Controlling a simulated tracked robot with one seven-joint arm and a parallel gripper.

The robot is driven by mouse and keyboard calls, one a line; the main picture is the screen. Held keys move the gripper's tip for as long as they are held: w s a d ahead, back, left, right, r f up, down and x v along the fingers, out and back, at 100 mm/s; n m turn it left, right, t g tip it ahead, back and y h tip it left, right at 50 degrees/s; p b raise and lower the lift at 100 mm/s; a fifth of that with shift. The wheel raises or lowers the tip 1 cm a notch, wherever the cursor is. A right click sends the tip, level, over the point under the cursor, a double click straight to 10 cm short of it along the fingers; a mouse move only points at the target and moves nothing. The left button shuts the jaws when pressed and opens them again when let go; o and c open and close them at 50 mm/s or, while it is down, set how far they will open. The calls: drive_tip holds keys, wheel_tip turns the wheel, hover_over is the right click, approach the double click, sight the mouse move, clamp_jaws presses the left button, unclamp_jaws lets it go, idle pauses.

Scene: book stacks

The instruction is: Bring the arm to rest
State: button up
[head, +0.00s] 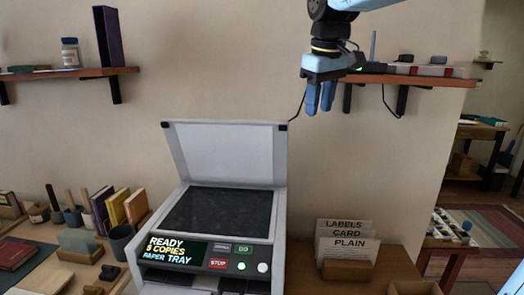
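My gripper (320,108) hangs at the upper right of the middle, with its two blue fingers pointing down. A narrow gap seems to show between the fingers, but I cannot tell how far apart they are. No object shows between them. The gripper appears in front of the wall, above and to the right of the copier (228,195). My arm runs from it out of the top of the picture.
The copier's lid (225,152) stands raised. A left shelf (68,74) holds a jar and a purple binder. A right shelf (420,80) shows behind my gripper. A card holder (347,270) stands right of the copier. Books and tools crowd the left desk.

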drive_tip(key=s+d+f+m+t, duration=0.1)
drive_tip(key=s+d+f+m, duration=0.2)
drive_tip(key=s+d+f, duration=0.2)
drive_tip(key=s+d+f+m+t, duration=0.2)
drive_tip(key=s+d+f, duration=0.3)
drive_tip(key=s+f, duration=0.5)
drive_tip(key=s+m, duration=0.1)
drive_tip(key=s, duration=0.2)
drive_tip(key=shift+s+d+m, duration=0.2)
drive_tip(key=shift+s+m, duration=0.05)
drive_tip(key=shift+m, duration=0.15)
